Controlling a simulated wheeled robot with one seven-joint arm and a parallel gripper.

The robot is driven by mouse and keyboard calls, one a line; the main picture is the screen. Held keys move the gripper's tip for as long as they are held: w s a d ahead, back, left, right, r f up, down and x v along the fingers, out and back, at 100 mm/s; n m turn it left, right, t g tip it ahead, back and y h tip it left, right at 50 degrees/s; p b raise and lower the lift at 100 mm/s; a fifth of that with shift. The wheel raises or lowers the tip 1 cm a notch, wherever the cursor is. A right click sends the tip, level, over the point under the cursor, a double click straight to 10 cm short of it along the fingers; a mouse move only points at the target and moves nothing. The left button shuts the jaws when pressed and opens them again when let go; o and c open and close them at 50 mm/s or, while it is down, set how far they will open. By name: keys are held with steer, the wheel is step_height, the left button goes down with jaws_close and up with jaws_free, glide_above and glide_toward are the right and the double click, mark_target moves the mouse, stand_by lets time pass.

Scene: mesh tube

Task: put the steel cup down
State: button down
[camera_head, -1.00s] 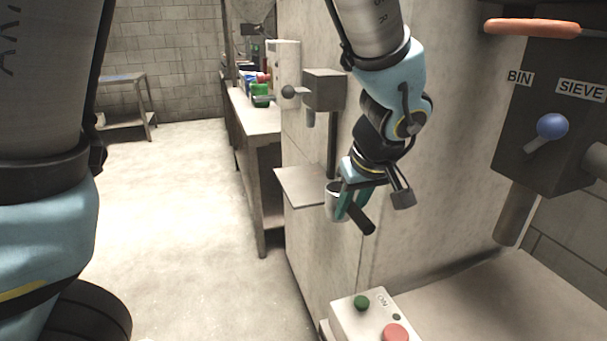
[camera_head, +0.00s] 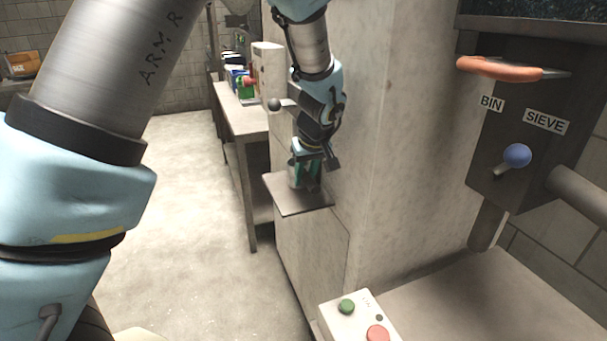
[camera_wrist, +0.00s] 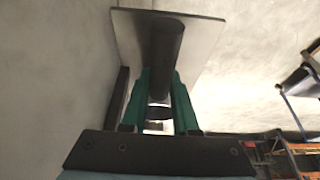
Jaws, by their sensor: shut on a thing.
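My gripper (camera_head: 308,178) points down over the small grey metal shelf (camera_head: 305,205) on the side of the pale machine housing. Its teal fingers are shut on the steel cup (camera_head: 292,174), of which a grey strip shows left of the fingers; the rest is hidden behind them. The cup looks upright and sits at or just above the shelf; I cannot tell whether it touches. In the wrist view, a dark cylinder (camera_wrist: 166,50), seemingly the cup's handle, lies between the fingers (camera_wrist: 160,95), with the shelf plate (camera_wrist: 206,45) behind it.
A lever with a dark ball (camera_head: 274,104) is just above and left of my gripper. A bench (camera_head: 240,120) with colourful items stands behind. At right are a blue-knobbed lever (camera_head: 517,155) and an orange handle (camera_head: 500,68). A button box (camera_head: 358,318) is in front.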

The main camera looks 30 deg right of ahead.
steer(key=shift+w+f, duration=0.15)
steer(key=shift+w, duration=0.35)
steer(key=shift+f+p, duration=0.3)
steer(key=shift+f, duration=0.25)
steer(key=shift+s+f, duration=0.1)
steer(key=shift+f, duration=0.15)
steer(key=c, duration=0.7)
jaws_free()
steer(key=shift+r, duration=0.2)
steer(key=shift+d+r, duration=0.1)
steer(key=shift+r, duration=0.1)
steer(key=b+v, duration=0.2)
steer(key=v, duration=0.9)
steer(key=shift+s+r+b, duration=0.15)
steer(key=shift+r+b, duration=0.15)
steer(key=shift+b, duration=0.05)
